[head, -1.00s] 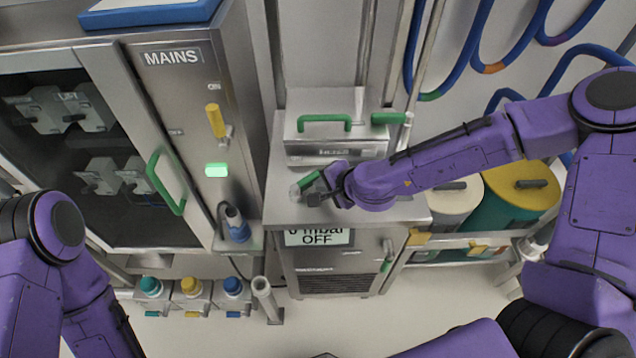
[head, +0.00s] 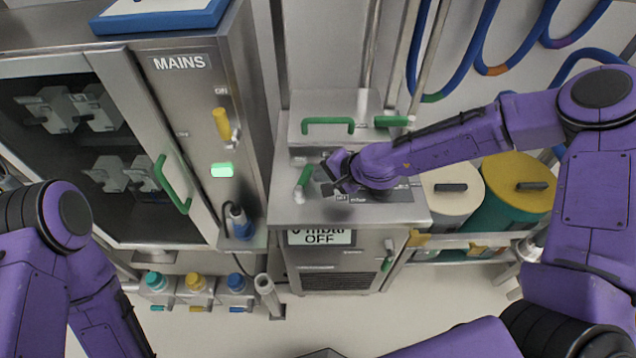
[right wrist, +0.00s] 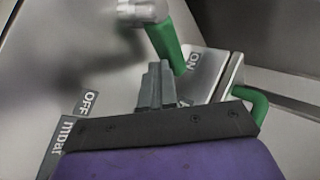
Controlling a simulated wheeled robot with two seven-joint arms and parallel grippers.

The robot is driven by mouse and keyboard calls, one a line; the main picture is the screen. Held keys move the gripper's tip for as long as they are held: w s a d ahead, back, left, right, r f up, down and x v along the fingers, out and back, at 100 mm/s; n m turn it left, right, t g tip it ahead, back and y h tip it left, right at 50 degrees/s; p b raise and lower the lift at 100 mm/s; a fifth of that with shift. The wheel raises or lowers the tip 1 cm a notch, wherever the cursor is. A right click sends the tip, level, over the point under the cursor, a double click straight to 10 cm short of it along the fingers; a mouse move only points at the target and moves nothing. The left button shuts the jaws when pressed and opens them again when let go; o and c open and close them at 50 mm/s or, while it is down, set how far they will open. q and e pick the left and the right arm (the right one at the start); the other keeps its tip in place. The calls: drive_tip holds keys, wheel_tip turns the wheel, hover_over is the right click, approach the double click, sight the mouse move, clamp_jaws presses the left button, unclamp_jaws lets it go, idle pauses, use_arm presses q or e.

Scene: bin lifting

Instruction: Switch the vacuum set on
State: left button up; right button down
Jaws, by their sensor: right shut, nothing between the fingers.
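The vacuum set (head: 408,212) is a steel cabinet in the middle of the head view. Its display (head: 320,237) shows mbar and OFF. A green lever (head: 304,176) with a metal hub stands on its top, and in the right wrist view the lever (right wrist: 168,42) has its green end close to the ON label (right wrist: 194,62). The OFF label (right wrist: 90,102) is at the left there. My right gripper (head: 336,184) is shut and empty, just right of the lever; its fingertips (right wrist: 156,82) look close to the green end, contact unclear. My left gripper is out of view.
The MAINS cabinet (head: 180,90) with a yellow lever (head: 221,124) and lit green lamp (head: 222,170) stands left. Green handles (head: 328,126) sit behind the lever. Lidded drums (head: 450,190) stand right. Floor in front is clear.

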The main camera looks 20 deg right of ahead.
drive_tip(key=shift+w+a, duration=0.1)
drive_tip(key=shift+w, duration=0.85)
drive_tip(key=shift+w+a, duration=0.35)
drive_tip(key=shift+w+r, duration=0.1)
drive_tip(key=d, duration=0.4)
drive_tip(key=shift+s+p, duration=0.35)
drive_tip(key=s+d+r, duration=0.2)
drive_tip(key=d+r, duration=0.4)
drive_tip(key=d, duration=0.1)
drive_tip(key=shift+s+r, duration=0.25)
drive_tip(key=shift+r, duration=0.05)
